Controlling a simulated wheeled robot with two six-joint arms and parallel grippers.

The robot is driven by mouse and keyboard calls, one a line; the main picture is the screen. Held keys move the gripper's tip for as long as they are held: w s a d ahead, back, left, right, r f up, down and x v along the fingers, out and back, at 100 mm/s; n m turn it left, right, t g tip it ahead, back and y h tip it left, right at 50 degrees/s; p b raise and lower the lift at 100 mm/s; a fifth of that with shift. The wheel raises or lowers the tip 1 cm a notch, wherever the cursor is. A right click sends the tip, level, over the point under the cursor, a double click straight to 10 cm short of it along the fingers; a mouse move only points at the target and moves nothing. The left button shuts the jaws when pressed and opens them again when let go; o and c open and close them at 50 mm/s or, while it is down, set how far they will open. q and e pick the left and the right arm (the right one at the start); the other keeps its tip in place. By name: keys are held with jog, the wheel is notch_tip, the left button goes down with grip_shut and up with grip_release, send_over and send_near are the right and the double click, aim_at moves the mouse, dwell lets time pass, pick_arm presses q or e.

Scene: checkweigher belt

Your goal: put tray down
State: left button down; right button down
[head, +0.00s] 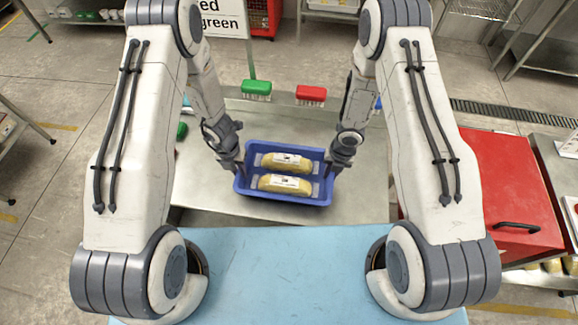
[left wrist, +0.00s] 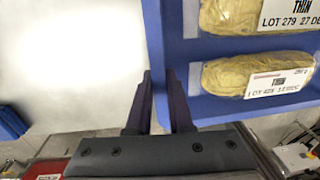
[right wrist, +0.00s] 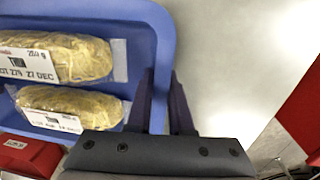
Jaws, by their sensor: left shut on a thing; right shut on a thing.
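A blue tray (head: 285,199) with two yellowish, labelled packs lies between my two grippers over the steel table. My left gripper (head: 240,168) is shut on the tray's left wall; the left wrist view shows its fingers (left wrist: 163,90) on either side of the blue rim (left wrist: 185,60). My right gripper (head: 332,166) is shut on the right wall; the right wrist view shows its fingers (right wrist: 160,90) astride the rim (right wrist: 163,50). The upper pack (head: 286,161) and lower pack (head: 285,184) lie side by side in the tray. I cannot tell whether the tray touches the table.
The steel table (head: 215,195) is bare around the tray. A green brush (head: 256,87) and a red brush (head: 311,93) are at its far edge. A light-blue surface (head: 290,270) is nearer me. A red box (head: 510,190) stands at the right.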

pick_arm(q)
jog(key=shift+s+d+f, duration=0.1)
jog(key=shift+d+f, duration=0.3)
pick_arm(e)
jog(key=shift+w+a+f, duration=0.15)
jog(key=shift+a+f, duration=0.25)
jog(key=shift+a, duration=0.05)
pick_arm(q)
jog(key=c, duration=1)
grip_release()
jog(key=shift+r, duration=0.1)
pick_arm(e)
jog(key=c, duration=1)
grip_release()
jog(key=shift+r, duration=0.1)
pick_arm(q)
jog(key=shift+o, duration=0.9)
jog(key=shift+a, duration=0.1)
pick_arm(e)
jog(key=shift+o, duration=1)
jog(key=shift+d, duration=0.15)
